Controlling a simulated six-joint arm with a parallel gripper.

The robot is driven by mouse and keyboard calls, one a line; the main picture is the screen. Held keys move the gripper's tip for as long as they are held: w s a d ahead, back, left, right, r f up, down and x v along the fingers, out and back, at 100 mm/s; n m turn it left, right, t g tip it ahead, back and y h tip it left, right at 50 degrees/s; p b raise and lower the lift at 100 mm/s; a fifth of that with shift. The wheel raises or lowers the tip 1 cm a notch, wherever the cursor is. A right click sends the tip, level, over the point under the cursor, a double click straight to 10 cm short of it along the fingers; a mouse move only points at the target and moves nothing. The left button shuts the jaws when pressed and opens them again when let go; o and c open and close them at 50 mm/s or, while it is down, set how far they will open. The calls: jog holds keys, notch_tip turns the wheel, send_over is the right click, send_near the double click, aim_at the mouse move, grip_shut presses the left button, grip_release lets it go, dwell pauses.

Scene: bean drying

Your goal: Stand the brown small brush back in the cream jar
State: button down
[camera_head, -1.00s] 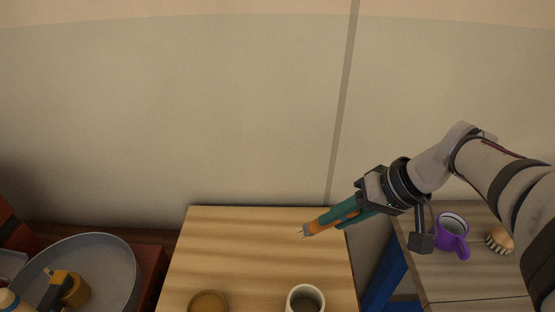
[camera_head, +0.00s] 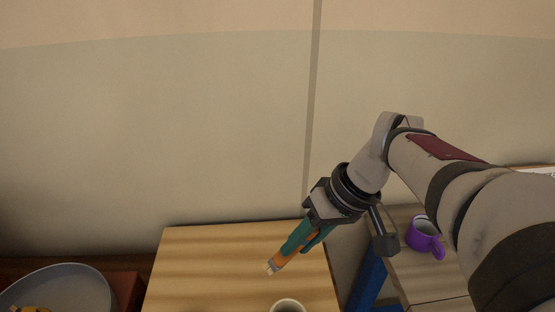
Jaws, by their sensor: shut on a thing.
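My gripper (camera_head: 308,239) has teal fingers and is shut on an orange-brown small brush (camera_head: 284,258). The brush tilts down and to the left, with a pale tip at its lower end. It is above the right part of the light wooden table (camera_head: 205,265). The cream jar (camera_head: 288,307) shows only its rim and dark opening at the bottom edge of the picture. The brush tip is above and slightly left of the jar in the picture, apart from it. The rest of the jar is cut off.
A purple mug (camera_head: 424,240) stands on another wooden surface (camera_head: 400,272) at the right. A blue upright piece (camera_head: 367,280) is between the two surfaces. A grey round pan (camera_head: 60,285) is at the lower left. The wooden table's left and middle look clear.

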jog(key=s+a+r+n+g+h, duration=0.1)
jog(key=s+a+r+n+h, duration=0.1)
jog(key=s+r+n+h, duration=0.2)
jog(key=s+n+h, duration=0.1)
jog(key=s, duration=0.2)
jog(key=shift+a, duration=0.1)
notch_tip(320, 180, down, 8)
jog(key=shift+r, duration=0.15)
dwell(0.3)
jog(key=shift+w+f, duration=0.1)
jog(key=shift+f, duration=0.5)
dwell(0.5)
jog(key=c, duration=0.5)
grip_release()
jog(key=shift+c, duration=0.2)
